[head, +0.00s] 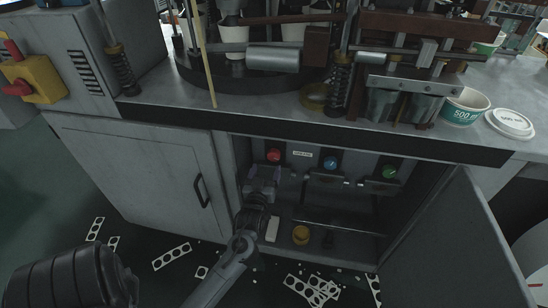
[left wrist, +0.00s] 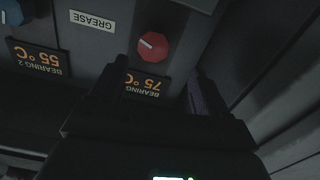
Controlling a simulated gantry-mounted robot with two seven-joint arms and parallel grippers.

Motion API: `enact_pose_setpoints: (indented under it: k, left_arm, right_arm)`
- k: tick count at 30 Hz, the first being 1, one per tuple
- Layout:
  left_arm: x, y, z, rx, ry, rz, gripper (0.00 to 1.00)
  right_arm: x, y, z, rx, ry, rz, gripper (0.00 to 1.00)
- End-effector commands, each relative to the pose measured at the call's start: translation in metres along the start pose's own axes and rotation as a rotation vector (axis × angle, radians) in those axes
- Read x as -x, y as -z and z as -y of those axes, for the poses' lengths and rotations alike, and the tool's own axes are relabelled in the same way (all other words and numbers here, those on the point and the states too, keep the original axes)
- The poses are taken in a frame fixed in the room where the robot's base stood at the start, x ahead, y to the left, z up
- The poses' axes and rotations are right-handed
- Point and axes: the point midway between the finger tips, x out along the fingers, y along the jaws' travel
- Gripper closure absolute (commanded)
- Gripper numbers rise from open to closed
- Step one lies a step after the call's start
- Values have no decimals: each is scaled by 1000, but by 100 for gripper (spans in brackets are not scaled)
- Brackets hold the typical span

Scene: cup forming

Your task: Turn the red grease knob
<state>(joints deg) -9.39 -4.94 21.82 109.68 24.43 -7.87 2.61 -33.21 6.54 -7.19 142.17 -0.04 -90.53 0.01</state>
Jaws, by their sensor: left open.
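The red knob (head: 273,155) sits on the back panel inside the open cabinet, left of the blue knob (head: 331,162) and the green knob (head: 389,171). My left gripper (head: 263,177) reaches into the cabinet just below the red knob. Its jaws (left wrist: 155,88) are apart and empty, and the knob lies ahead of them, between the lines of the fingers, apparently untouched. My right gripper is not in view.
A GREASE label (left wrist: 92,20) and temperature displays (left wrist: 145,85) are on the panel. The cabinet's open door (head: 450,245) stands at the right, and a closed door (head: 140,170) is at the left. A yellow ring-like part (head: 300,235) lies on the cabinet floor. Punched strips (head: 172,256) litter the ground.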

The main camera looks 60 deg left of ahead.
Motion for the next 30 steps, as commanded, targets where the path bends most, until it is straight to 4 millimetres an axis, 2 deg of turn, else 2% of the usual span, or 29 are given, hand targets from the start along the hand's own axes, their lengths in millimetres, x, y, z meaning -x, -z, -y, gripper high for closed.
enact_pose_setpoints:
  k: [1,9,15,21,29,30]
  left_arm:
    - [-9,-3,-1,2,-3,-4,24]
    - [-52,-2,-2,1,-4,-3,24]
    - [-73,-2,-2,1,-4,-1,24]
    - [-81,-1,-2,1,-4,2,24]
    - [-82,0,-2,1,-4,1,24]
    - [-82,0,-2,1,-4,1,30]
  right_arm:
    - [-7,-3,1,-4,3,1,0]
    - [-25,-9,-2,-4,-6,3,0]
    - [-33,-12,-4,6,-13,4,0]
    - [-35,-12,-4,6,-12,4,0]
    - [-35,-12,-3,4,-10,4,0]
    - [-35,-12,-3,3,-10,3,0]
